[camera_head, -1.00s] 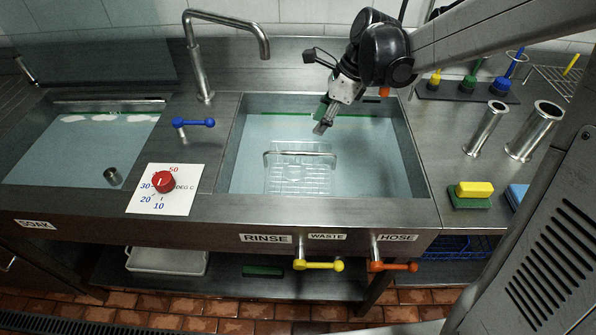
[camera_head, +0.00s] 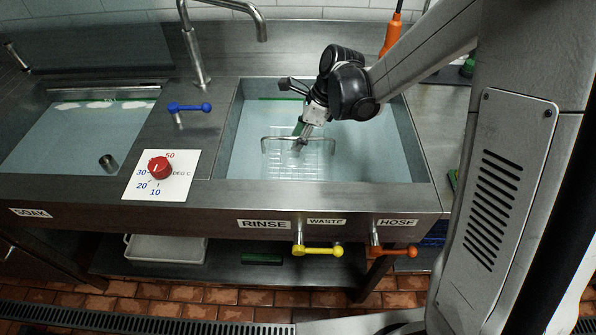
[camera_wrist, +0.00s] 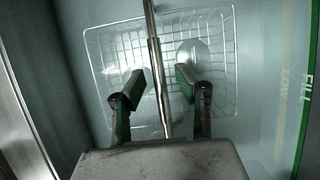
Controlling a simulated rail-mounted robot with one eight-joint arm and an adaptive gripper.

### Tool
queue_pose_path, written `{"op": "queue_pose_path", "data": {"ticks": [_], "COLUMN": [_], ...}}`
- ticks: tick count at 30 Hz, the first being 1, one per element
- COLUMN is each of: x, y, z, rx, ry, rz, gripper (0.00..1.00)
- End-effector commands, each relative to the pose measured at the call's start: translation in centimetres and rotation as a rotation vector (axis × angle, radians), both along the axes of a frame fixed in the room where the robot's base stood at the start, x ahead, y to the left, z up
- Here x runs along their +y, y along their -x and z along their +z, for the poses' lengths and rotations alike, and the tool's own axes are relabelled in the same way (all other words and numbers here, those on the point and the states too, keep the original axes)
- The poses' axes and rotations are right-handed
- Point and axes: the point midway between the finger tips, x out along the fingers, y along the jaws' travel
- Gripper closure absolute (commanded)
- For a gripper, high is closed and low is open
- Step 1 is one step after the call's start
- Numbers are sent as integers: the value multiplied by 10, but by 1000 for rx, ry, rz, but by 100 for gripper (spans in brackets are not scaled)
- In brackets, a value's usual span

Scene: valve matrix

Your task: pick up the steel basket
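The steel basket (camera_head: 285,165) sits in the rinse sink (camera_head: 232,150), a wire basket with a raised bar handle (camera_head: 275,138). In the wrist view the basket (camera_wrist: 100,60) lies below my gripper, with a roundish pale item inside it. The handle (camera_wrist: 155,65) runs between my two fingers. My gripper (camera_wrist: 160,85) is open, one finger on each side of the handle with gaps visible. In the head view my gripper (camera_head: 300,142) is at the handle, over its right part.
The rinse sink's walls stand around the basket, and a green FILL line (camera_wrist: 305,90) marks one wall. A tap (camera_head: 195,60), a blue lever (camera_head: 190,107) and a red dial (camera_head: 160,168) are left of the sink. Yellow (camera_head: 318,250) and orange (camera_head: 392,251) levers stick out in front.

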Motion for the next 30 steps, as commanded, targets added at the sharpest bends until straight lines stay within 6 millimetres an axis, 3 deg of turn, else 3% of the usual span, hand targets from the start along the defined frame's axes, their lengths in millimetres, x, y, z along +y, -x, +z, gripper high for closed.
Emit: {"op": "queue_pose_path", "data": {"ticks": [30], "x": [1], "y": [0], "z": [-8], "rx": [0], "ry": [0], "rz": [0], "gripper": [68]}}
